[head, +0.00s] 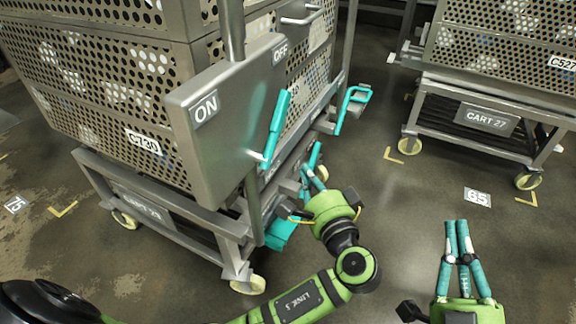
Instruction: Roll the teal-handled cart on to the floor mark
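The teal-handled cart (165,207) stands at left with a perforated crate (100,85) marked C730. Its grey panel reads ON and OFF and carries a teal lever (276,128). More teal parts are a handle (352,108) at its far corner and a pedal-like piece (282,234) low down. My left gripper (312,174) is at the cart's right side, by a teal bar; its grip is unclear. My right gripper (458,228) is over bare floor, fingertips together, holding nothing. Yellow corner marks (390,156) and a 65 plate (477,198) are on the floor at right.
Another cart (486,122), marked CART 27, stands at upper right with a perforated crate (505,45). A 75 plate (17,204) and a yellow corner mark (63,209) lie at left. Floor between the carts is clear.

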